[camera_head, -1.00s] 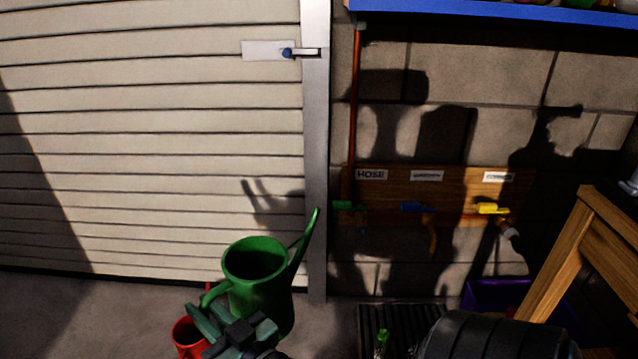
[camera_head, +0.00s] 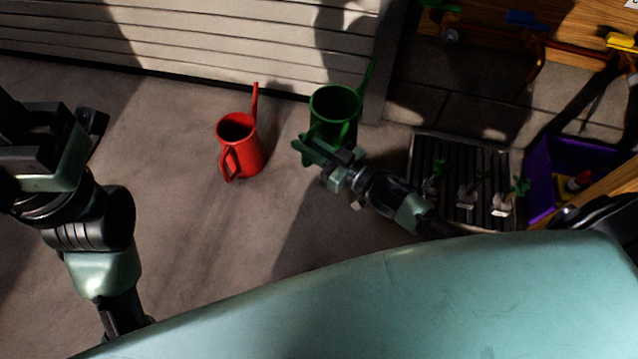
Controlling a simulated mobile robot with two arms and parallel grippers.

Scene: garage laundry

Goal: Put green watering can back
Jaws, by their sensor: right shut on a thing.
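The green watering can (camera_head: 336,103) is near the foot of the slatted door, upright, with its spout pointing up and right. My right gripper (camera_head: 322,152) is shut on its handle side, on the near side of the can. The gripper hides the can's lower part, so I cannot tell whether it touches the floor. A red watering can (camera_head: 241,150) stands on the floor to its left, apart from it. My left arm is at the left edge; its gripper (camera_head: 45,140) shows dark and partly cut off, and its jaws are unclear.
A black slatted tray (camera_head: 462,150) with small plants lies right of the green can. A purple bin (camera_head: 541,180) stands further right. A wooden board with coloured taps (camera_head: 525,18) is on the wall above. The floor left of the red can is clear.

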